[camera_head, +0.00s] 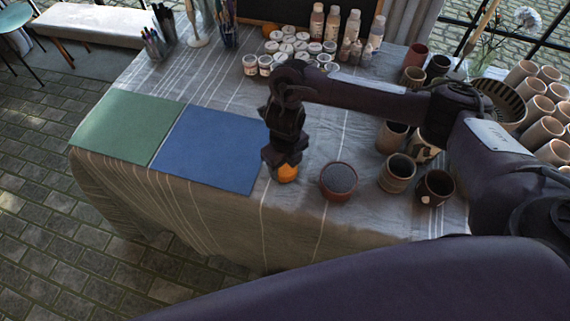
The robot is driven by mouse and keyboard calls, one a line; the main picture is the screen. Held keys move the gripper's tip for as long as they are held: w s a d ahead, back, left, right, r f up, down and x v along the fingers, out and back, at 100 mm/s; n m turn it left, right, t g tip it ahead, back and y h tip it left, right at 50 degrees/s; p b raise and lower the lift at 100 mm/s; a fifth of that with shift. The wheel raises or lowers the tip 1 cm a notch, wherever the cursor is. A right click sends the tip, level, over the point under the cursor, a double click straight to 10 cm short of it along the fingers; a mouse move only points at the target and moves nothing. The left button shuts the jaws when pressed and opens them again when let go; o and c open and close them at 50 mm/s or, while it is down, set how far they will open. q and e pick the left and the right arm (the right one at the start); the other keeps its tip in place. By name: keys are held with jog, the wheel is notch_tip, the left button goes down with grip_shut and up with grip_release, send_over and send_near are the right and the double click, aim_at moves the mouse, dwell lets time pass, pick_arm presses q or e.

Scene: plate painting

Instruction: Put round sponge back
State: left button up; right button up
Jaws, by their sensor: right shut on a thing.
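My right gripper (284,163) reaches in from the right and points down over the front of the table. It is shut on a small orange round sponge (287,174). The upper part of the sponge is hidden by the jaws. I cannot tell whether its underside touches the cloth or hangs just above it. The sponge is just right of the blue mat (207,150) and left of a round reddish pot with a dark grey top (339,181). My left gripper is not in view.
A green mat (127,127) lies left of the blue one. Several mugs, including a dark one (435,188), stand at the right. Paint jars (287,48) and bottles (333,25) fill the back. A strip of tablecloth (300,215) in front is clear.

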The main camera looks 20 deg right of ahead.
aim_at(285, 166)
jog(key=shift+f, duration=0.1)
jog(key=o, duration=1)
jog(key=shift+c, duration=0.2)
jog(key=shift+r, duration=0.2)
notch_tip(285, 166, up, 12)
jog(key=p, duration=0.2)
jog(key=shift+p, duration=0.35)
jog(key=shift+s+f, duration=0.1)
